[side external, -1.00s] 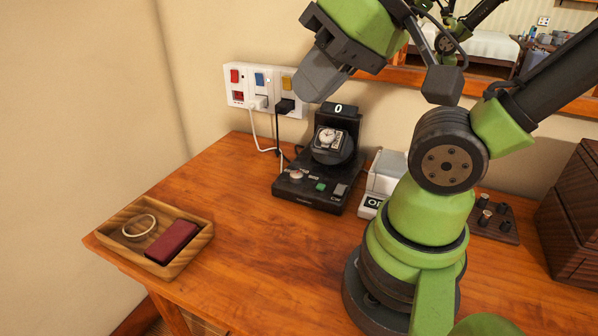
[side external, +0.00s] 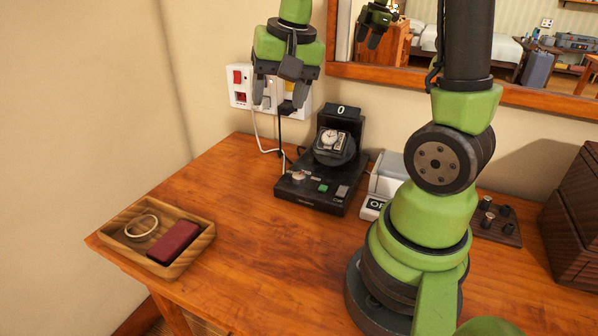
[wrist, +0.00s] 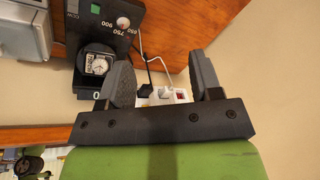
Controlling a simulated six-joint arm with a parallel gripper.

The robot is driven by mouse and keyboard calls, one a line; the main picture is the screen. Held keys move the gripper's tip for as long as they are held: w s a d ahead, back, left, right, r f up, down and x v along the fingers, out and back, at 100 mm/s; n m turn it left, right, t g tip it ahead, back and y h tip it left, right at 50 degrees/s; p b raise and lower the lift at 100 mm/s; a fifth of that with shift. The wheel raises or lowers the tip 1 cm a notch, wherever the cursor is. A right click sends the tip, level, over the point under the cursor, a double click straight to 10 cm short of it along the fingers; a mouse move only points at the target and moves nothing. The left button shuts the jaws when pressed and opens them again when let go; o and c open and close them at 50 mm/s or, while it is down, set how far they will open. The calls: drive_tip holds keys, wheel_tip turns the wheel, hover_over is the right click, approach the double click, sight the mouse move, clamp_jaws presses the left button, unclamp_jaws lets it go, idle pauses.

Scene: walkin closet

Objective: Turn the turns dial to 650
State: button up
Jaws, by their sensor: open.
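The black watch winder (side external: 312,199) stands on the wooden desk with a watch on its round holder (side external: 334,148) and a display (side external: 342,111) reading 0. The pale turns dial (side external: 299,176) is at the left of its control panel, beside a green button (side external: 322,188). In the wrist view the dial (wrist: 123,22) shows at the top with printed numbers around it; its pointer is too small to read. My gripper (side external: 279,97) is open and empty, pointing down, above and behind the dial, in front of the wall outlets. It is apart from the winder.
A wall outlet panel (side external: 238,74) with plugs and cables (side external: 257,138) is behind my gripper. A wooden tray (side external: 200,243) with a bracelet and a dark red box lies at the front left. A grey-white device (side external: 385,177) stands right of the winder. The desk between tray and winder is clear.

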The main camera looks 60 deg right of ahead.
sight(299, 175)
drive_tip(key=w+d+f+m+g, duration=0.1)
drive_tip(key=d+f+m+g, duration=0.25)
drive_tip(key=d+f, duration=0.75)
drive_tip(key=shift+m+t, duration=0.25)
drive_tip(key=f, duration=0.3)
drive_tip(key=a+f, duration=0.1)
drive_tip(key=f, duration=0.6)
drive_tip(key=shift+a+f, duration=0.2)
drive_tip(key=shift+f, duration=0.1)
drive_tip(key=shift+c, duration=0.4)
drive_tip(key=c, duration=0.9)
drive_tip(key=shift+o, duration=0.2)
